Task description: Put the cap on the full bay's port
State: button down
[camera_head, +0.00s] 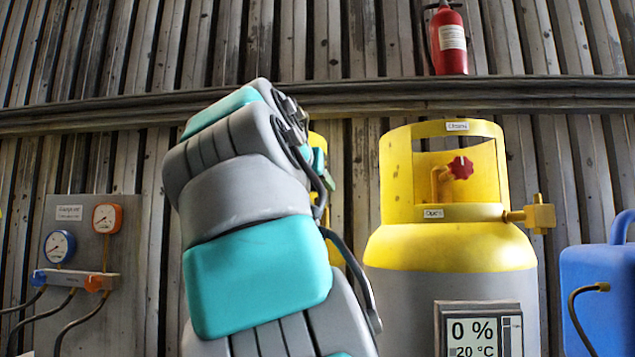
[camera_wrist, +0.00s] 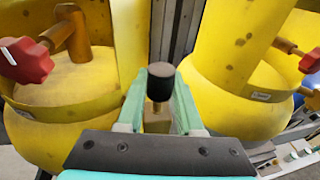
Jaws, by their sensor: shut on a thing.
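In the wrist view a yellow cylinder with a red valve stands at left (camera_wrist: 60,95) and another yellow one at right (camera_wrist: 232,60). In the head view a grey cylinder with a yellow top (camera_head: 450,250) has a brass side port (camera_head: 532,215) and a display (camera_head: 482,330) reading 0 % and 20 °C. My arm hides most of another yellow cylinder (camera_head: 318,136).
A gauge panel (camera_head: 85,220) with hoses is on the left wall. A blue container (camera_head: 597,290) stands at the right edge. A red fire extinguisher (camera_head: 449,40) is high on the corrugated wall. In the wrist view, the cylinders stand close on both sides of the gripper.

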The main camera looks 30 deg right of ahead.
jog(key=shift+f, duration=0.55)
jog(key=shift+f+b, duration=0.3)
jog(key=shift+f, duration=0.6)
jog(key=shift+c, duration=2.4)
grip_release()
jog(key=v, duration=0.8)
jog(key=shift+w+f, duration=0.1)
